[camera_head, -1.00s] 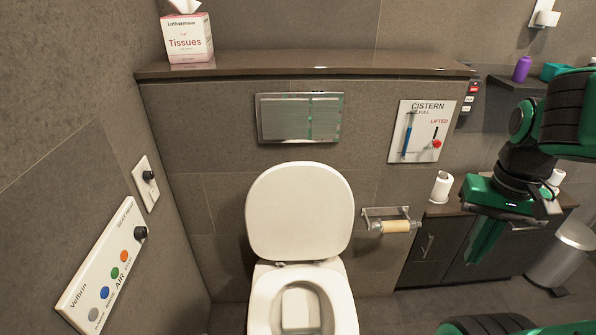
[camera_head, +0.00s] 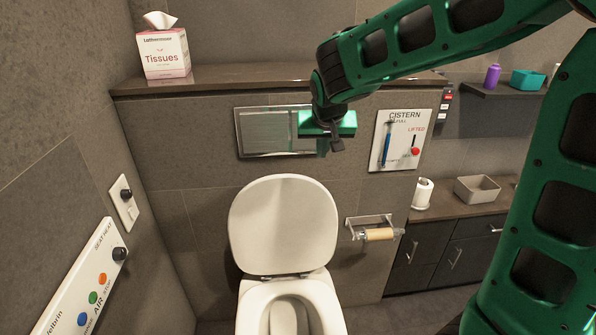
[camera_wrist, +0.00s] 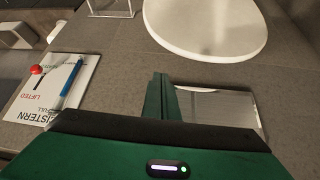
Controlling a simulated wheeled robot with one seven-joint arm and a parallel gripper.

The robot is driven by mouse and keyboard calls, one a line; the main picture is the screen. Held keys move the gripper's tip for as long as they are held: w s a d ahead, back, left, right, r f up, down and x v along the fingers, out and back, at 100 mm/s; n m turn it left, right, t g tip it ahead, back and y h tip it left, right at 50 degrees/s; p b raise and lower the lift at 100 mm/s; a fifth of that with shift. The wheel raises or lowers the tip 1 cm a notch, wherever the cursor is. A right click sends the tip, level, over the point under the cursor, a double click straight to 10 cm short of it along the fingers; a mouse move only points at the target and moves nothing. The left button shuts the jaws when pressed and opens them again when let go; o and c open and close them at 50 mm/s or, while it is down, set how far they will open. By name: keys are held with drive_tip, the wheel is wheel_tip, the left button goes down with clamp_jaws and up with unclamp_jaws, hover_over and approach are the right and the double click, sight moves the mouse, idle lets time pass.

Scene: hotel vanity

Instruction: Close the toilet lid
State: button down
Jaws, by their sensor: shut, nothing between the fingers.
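The white toilet lid (camera_head: 283,225) stands raised, leaning back toward the tiled wall behind the open bowl (camera_head: 257,306). The lid's rounded top edge also shows at the top of the wrist view (camera_wrist: 205,25), which looks upside down. My gripper (camera_head: 322,147) is above and slightly right of the lid's top, in front of the flush plate. Its green fingers are together and empty in the wrist view (camera_wrist: 161,86). They appear apart from the lid; the exact depth gap to the wall is hard to tell.
The flush plate (camera_head: 262,132) is behind my gripper. A cistern panel (camera_head: 401,140) and a toilet roll holder (camera_head: 374,228) are on the wall to the right. A ledge (camera_head: 225,76) with a tissue box (camera_head: 164,54) runs above. A control panel (camera_head: 84,280) is on the left wall.

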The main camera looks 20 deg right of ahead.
drive_tip(key=w+a, duration=0.4)
drive_tip(key=a, duration=0.1)
drive_tip(key=shift+t, duration=0.3)
drive_tip(key=x, duration=0.9)
drive_tip(key=shift+w+f, duration=0.1)
drive_tip(key=shift+f, duration=0.3)
drive_tip(key=shift+s+a+f, duration=0.15)
drive_tip(key=shift+s, duration=0.5)
drive_tip(key=shift+s+a+f, duration=0.1)
drive_tip(key=shift+s+f, duration=0.05)
drive_tip(key=shift+s, duration=0.45)
drive_tip(key=shift+s+a+f, duration=0.15)
drive_tip(key=shift+s, duration=0.5)
